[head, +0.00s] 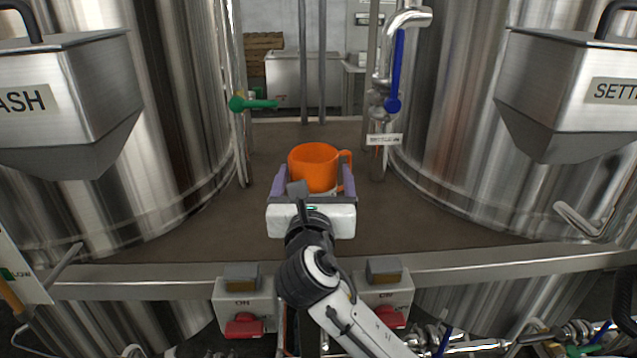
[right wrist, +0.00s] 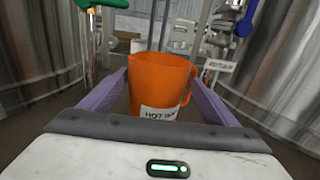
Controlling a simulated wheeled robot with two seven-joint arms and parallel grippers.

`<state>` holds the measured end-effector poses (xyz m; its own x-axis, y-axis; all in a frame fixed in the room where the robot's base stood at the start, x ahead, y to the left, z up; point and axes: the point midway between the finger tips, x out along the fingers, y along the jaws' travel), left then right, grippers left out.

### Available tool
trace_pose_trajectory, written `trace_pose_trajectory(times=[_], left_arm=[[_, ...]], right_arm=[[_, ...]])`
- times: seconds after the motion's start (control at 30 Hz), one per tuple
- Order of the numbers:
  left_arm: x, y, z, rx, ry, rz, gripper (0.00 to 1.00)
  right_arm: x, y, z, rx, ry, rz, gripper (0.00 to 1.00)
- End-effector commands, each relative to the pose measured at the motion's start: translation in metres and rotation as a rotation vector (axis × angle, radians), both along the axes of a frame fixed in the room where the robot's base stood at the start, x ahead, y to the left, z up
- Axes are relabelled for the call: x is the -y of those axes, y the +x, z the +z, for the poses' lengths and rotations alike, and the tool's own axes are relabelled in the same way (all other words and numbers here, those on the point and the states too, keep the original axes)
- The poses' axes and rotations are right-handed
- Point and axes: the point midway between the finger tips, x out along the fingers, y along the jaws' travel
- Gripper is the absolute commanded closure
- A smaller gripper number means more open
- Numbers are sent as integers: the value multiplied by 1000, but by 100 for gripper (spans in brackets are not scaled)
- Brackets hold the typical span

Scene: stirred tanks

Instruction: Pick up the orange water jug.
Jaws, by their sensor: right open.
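The orange water jug (head: 314,168) stands upright on the brown platform between two large steel tanks in the head view. Its handle points right. My right gripper (head: 313,182) is open, with its purple fingers on the left and right of the jug. In the right wrist view the jug (right wrist: 160,85) sits between the two fingers (right wrist: 158,95), with gaps visible on both sides. A white label with partly hidden lettering shows low on the jug. The jug's base is hidden behind the gripper body. My left gripper is not in view.
Steel tanks flank the platform (head: 210,235). A green-handled valve (head: 252,103) is at back left and a blue-handled pipe (head: 397,75) at back right. Steel hoppers (head: 60,95) hang at both sides. Switch boxes (head: 243,305) line the front edge. The platform around the jug is clear.

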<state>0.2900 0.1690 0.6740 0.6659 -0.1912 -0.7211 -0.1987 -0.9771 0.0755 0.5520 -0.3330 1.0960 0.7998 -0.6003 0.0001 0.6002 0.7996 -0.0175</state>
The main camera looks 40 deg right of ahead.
Motion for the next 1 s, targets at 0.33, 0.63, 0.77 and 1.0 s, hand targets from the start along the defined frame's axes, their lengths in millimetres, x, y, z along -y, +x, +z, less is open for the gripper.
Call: trace_pose_trajectory(times=[0.33,0.63,0.77,1.0], left_arm=[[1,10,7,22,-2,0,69],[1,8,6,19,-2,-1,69],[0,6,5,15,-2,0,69],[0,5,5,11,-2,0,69]], right_arm=[[9,12,-1,-2,-1,1,18],[9,12,-1,-1,0,1,62],[9,12,2,4,-3,2,84],[8,12,5,5,-3,1,86]])
